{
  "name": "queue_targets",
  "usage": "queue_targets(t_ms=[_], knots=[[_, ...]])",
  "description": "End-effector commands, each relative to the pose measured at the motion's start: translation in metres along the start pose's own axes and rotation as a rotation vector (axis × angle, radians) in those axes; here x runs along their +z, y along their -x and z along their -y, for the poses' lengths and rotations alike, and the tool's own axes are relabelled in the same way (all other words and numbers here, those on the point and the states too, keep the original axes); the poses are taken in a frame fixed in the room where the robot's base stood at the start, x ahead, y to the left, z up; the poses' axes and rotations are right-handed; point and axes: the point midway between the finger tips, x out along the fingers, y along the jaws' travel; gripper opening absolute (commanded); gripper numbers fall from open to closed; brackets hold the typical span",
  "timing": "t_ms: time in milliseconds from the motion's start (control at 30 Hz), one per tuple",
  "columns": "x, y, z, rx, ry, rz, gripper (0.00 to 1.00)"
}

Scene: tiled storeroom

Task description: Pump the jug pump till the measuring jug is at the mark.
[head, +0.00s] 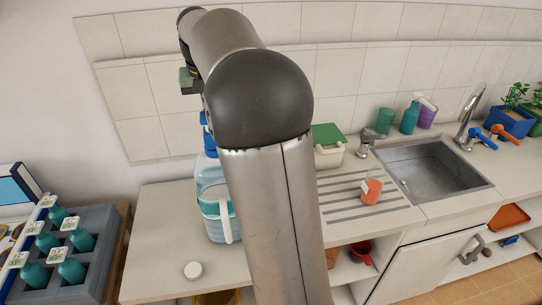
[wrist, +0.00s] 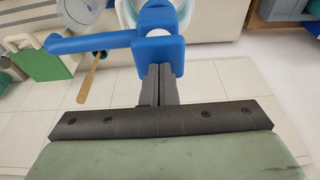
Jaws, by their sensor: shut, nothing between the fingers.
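The jug pump has a blue head (wrist: 165,50) with a blue spout reaching left in the wrist view. In the head view its blue top (head: 207,135) shows beside my arm, above a clear jug (head: 211,178) with teal liquid on the counter. My gripper (wrist: 159,73) is shut and empty, its fingertips right at the blue head; I cannot tell whether they touch. In the head view my arm hides the fingertips and part of the jug. A small vessel with orange-red contents (head: 372,189) stands on the drainboard. I cannot identify the measuring jug or its mark for certain.
A white box with a green lid (head: 328,143), a tap (head: 471,115) and a sink (head: 425,168) lie to the right. A grey crate of teal bottles (head: 72,250) stands at left. A white round cap (head: 193,270) lies near the counter's front.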

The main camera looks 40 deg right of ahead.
Motion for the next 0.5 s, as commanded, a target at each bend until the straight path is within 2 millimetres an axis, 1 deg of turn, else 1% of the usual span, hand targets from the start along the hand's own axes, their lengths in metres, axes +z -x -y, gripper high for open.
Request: queue_targets(t_ms=[200,500], knots=[[0.003,-0.012,0.000,0.000,0.000,0.001,0.00],[0.007,-0.026,0.000,0.000,0.000,0.001,0.00]])
